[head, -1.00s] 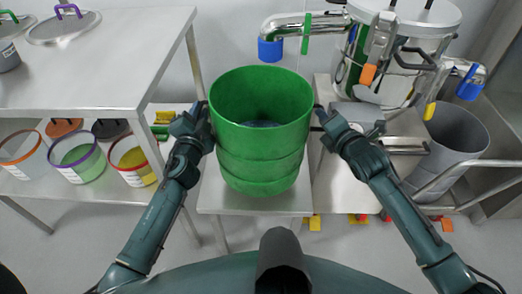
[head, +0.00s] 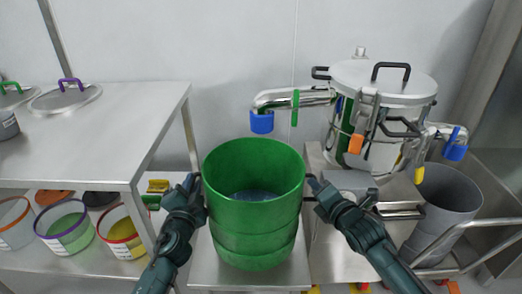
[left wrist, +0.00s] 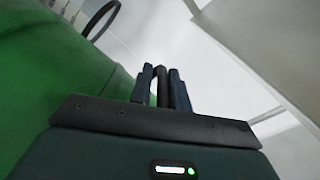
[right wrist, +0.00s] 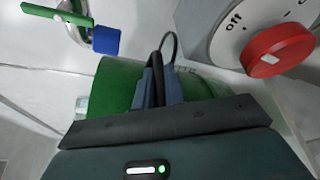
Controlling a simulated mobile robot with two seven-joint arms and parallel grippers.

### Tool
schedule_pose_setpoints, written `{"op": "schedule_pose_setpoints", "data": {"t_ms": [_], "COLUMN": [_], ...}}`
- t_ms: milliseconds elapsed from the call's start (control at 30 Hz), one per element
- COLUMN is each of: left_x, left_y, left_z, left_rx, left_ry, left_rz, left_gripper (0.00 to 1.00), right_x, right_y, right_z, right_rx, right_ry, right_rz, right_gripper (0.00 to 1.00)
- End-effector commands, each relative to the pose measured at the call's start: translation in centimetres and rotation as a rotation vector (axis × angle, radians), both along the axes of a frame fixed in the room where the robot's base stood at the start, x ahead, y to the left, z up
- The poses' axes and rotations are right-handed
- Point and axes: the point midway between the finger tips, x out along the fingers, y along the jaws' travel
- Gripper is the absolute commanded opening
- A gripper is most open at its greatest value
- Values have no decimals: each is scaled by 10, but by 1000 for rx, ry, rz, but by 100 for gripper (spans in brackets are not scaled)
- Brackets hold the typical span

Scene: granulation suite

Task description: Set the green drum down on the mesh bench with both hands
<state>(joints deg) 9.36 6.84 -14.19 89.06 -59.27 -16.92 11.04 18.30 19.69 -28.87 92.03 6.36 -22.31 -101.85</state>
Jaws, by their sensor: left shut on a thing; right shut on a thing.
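The green drum (head: 253,225) stands upright and open-topped between my two grippers, with a bluish-grey patch visible inside at the bottom. It is over a low pale metal bench (head: 202,272); whether it touches the top cannot be told, and no mesh can be made out. My left gripper (head: 196,182) is at the drum's left side near the rim, and its fingers are shut on a dark handle (left wrist: 162,88). My right gripper (head: 312,184) is at the right side, shut on another dark handle (right wrist: 154,82). The green wall shows beside the fingers in both wrist views.
A metal table (head: 95,150) with lids is at left, several coloured tubs (head: 66,228) beneath it. A steel vessel (head: 375,110) with a blue-capped pipe (head: 290,98) stands behind right. A grey bin (head: 447,205) and rail are at far right.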

Motion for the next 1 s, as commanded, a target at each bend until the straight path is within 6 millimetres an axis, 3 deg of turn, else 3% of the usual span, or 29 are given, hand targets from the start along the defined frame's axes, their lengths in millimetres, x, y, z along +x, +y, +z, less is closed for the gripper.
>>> {"op": "schedule_pose_setpoints", "data": {"t_ms": [367, 1000], "left_x": [-9, -64], "left_y": [4, 4], "left_z": [12, 45], "left_rx": [-3, -3], "left_ry": [-10, -9], "left_rz": [8, 6], "left_gripper": [0, 0], "right_x": [-8, -63], "right_y": [-4, -4], "right_z": [13, 47], "right_rx": [-4, -7], "right_ry": [-17, -17], "right_rz": [-4, -4], "right_gripper": [0, 0]}}
